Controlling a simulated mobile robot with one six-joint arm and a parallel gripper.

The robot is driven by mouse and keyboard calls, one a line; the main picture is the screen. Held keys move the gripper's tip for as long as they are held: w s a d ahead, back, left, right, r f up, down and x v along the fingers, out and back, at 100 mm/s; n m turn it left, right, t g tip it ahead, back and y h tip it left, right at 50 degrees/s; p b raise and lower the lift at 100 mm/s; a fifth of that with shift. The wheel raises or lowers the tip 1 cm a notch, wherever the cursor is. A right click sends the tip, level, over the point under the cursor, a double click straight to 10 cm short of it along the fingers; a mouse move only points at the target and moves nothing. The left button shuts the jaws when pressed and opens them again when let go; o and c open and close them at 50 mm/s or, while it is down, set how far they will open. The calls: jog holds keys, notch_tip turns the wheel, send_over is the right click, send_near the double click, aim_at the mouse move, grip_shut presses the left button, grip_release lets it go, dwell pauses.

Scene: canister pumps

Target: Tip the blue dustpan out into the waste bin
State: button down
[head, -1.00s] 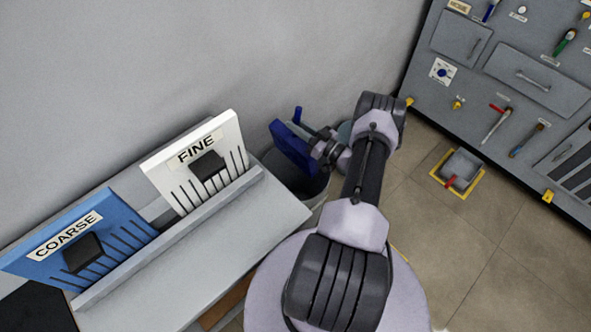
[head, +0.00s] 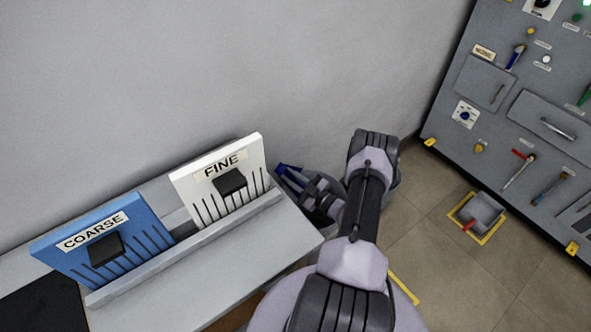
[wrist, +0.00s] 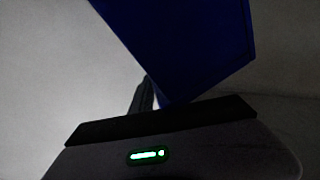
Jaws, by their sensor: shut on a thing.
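The blue dustpan (head: 288,173) is held by my gripper (head: 300,182), just right of the white FINE board. In the head view only a narrow part of the dustpan shows, at a slant. It fills the upper middle of the wrist view (wrist: 195,45) as a tilted dark blue plate. My gripper is shut on it, but the fingers are mostly hidden. The waste bin (head: 318,216) is a dark round shape below the dustpan and gripper, largely covered by my arm. I cannot see into the bin or whether anything is in the dustpan.
A grey bench carries the blue COARSE board (head: 105,245) and the white FINE board (head: 222,182) left of the bin. The wall is close behind.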

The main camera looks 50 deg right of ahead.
jog(key=w+a+f+n+g+p, duration=0.1)
jog(key=a+f+n, duration=0.7)
jog(key=f, duration=0.3)
jog(key=shift+w+a+f+g+h+p, duration=0.2)
jog(key=shift+w+g+h+p, duration=0.15)
jog(key=shift+g+h+p, duration=0.05)
dwell(0.4)
